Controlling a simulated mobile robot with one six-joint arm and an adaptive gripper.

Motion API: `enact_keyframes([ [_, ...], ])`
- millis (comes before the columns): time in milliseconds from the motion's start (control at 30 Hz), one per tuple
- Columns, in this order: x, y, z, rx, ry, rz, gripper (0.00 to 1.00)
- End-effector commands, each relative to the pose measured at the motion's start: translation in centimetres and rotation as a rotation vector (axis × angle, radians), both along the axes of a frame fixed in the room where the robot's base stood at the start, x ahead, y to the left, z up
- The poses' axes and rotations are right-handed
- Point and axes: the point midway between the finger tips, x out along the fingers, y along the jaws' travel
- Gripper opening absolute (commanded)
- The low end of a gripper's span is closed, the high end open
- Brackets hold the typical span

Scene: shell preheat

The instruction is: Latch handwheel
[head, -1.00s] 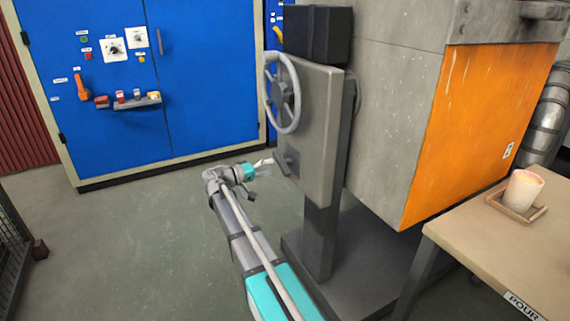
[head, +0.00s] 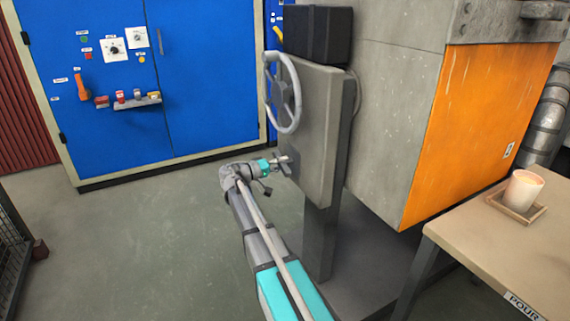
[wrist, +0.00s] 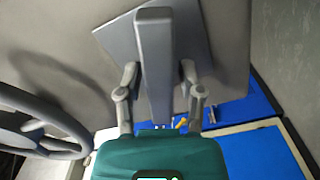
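The grey handwheel (head: 283,92) is mounted on the upper left of a grey panel (head: 317,140); its rim also shows at the left of the wrist view (wrist: 45,125). A small dark latch lever (head: 286,170) sits on the panel below the wheel. In the wrist view the lever is a long grey bar (wrist: 155,50) standing out from a square plate (wrist: 193,25). My gripper (wrist: 159,72) is open, with one finger on each side of the bar and visible gaps. In the head view my gripper (head: 280,160) is at the lever, partly hiding it.
The furnace body with an orange side (head: 475,125) stands right of the panel. A table (head: 510,260) with a candle-like cup (head: 523,190) on a tray is at the lower right. A blue cabinet (head: 205,90) is behind; the floor (head: 130,240) left of my arm is clear.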

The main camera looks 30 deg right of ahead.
Motion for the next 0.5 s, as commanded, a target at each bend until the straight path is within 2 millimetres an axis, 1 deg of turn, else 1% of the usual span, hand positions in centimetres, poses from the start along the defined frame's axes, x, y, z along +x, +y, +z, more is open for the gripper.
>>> enact_keyframes([
  [33,0.00,0.00,0.00,0.000,0.000,0.000,0.30],
  [200,0.00,-0.01,0.00,0.000,0.000,0.000,0.00],
  [500,0.00,-0.04,-0.01,-0.001,0.026,-0.001,0.00],
])
